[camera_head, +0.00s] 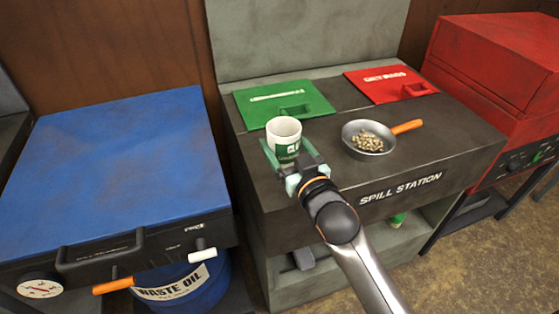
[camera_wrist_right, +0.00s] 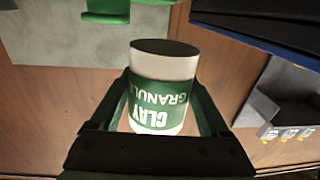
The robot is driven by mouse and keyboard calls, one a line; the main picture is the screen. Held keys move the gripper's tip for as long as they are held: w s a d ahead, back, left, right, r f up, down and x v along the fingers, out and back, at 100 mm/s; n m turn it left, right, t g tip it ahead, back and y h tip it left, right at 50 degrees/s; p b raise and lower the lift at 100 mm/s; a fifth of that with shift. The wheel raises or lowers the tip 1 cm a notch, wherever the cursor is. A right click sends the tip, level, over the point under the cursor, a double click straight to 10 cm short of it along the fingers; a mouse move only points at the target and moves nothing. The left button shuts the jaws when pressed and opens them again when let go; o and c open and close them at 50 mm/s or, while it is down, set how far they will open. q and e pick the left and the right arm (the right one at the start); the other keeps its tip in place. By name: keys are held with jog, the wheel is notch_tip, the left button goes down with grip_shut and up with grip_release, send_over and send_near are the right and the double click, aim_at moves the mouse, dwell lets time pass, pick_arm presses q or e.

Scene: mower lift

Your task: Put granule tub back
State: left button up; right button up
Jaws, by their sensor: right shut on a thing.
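The granule tub (camera_head: 284,132) is a white cup-shaped tub with a green label, above the front left part of the spill station top in the head view. My right gripper (camera_head: 290,165) is shut on it, one finger on each side. In the right wrist view the tub (camera_wrist_right: 163,85) sits between the fingers of my right gripper (camera_wrist_right: 165,110), its label reading "CLAY GRANUL" upside down. I cannot tell whether the tub touches the station top. My left gripper is not in view.
The spill station (camera_head: 345,190) holds a green lid (camera_head: 270,100), a red lid (camera_head: 385,82) and a grey pan (camera_head: 352,145) of granules with an orange handle. A blue-topped cabinet (camera_head: 120,160) stands left, a red machine (camera_head: 500,60) right.

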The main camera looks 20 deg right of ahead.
aim_at(280, 157)
jog(key=shift+w+a+f, duration=0.15)
jog(key=shift+w+f, duration=0.65)
jog(key=shift+f, duration=0.2)
notch_tip(280, 157, down, 3)
jog(key=shift+w+f+b, duration=0.1)
jog(key=shift+f+b, duration=0.05)
jog(key=shift+b, duration=0.6)
jog(key=o, duration=1.3)
jog(key=shift+f, duration=0.1)
jog(key=shift+c, duration=0.2)
